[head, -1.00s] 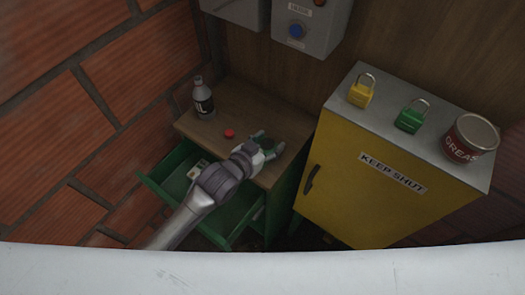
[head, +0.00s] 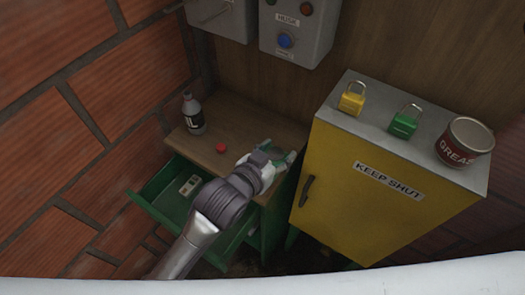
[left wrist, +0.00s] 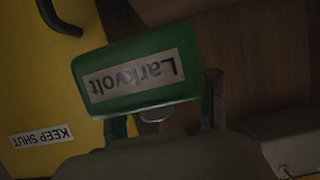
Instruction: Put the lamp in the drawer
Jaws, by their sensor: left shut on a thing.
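The lamp, a green block labelled "Larkvolt" (left wrist: 140,72), is between the fingers of my left gripper. It fills the middle of the left wrist view. In the head view only a little green of it shows at my left gripper (head: 278,160), over the right end of the wooden bench top. My left gripper is shut on it; a gap below the lamp cannot be judged. The green drawer (head: 150,207) is pulled open under the bench, left of my left arm, which hides part of it. A small pale device (head: 189,186) lies inside. My right gripper is not in view.
A bottle (head: 193,113) and a red button-like thing (head: 221,148) are on the bench top (head: 240,125). The yellow cabinet (head: 350,205) stands close on the right, with padlocks and a grease can (head: 465,142) on top. Control boxes (head: 298,35) hang above; a brick wall is left.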

